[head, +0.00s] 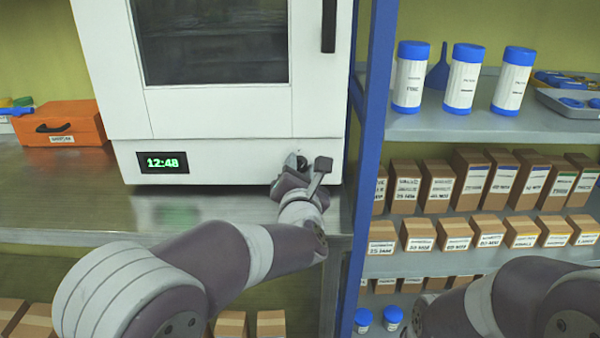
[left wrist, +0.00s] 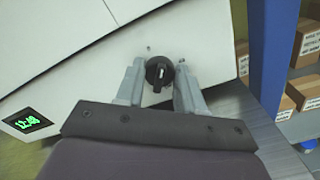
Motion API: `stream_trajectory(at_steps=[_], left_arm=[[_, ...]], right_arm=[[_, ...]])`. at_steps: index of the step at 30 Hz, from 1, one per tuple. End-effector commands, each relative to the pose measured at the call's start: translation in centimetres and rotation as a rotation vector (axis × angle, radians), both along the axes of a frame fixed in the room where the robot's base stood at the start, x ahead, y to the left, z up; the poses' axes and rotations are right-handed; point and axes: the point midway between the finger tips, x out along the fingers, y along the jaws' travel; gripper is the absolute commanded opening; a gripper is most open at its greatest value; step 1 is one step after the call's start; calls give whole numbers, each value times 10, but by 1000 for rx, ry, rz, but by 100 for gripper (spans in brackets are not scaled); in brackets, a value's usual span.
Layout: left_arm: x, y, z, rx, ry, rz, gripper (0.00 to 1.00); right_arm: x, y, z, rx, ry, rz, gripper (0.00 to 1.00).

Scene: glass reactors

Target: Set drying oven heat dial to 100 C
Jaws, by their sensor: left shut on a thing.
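The white drying oven (head: 235,124) stands on a metal bench in the head view. Its display (head: 162,162) reads 12:48 in green. The black heat dial (left wrist: 159,72) is on the lower right of the oven's front panel, with a white pointer mark; its scale is too small to read. My left gripper (left wrist: 160,78) has its two grey fingers on either side of the dial, shut on it. In the head view the left gripper (head: 297,166) is at the panel and largely hides the dial. My right gripper is out of view; only part of my right arm shows at the lower right.
A blue shelf post (head: 372,150) stands close to the right of the oven. Shelves beyond it hold white bottles with blue caps (head: 462,80) and several brown boxes (head: 475,180). An orange case (head: 62,122) lies on the bench (head: 70,190) to the left.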

Motion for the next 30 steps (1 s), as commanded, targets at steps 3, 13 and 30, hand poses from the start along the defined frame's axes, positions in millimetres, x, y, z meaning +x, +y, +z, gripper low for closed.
stream_trajectory(at_steps=[3, 13, 30], left_arm=[[0, 0, -1, 11, 1, 0, 7], [0, 0, -1, 15, 1, 0, 7], [-18, -1, 0, 15, -1, -2, 62]], right_arm=[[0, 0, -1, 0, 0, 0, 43], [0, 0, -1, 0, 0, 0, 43], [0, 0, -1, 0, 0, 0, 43]])
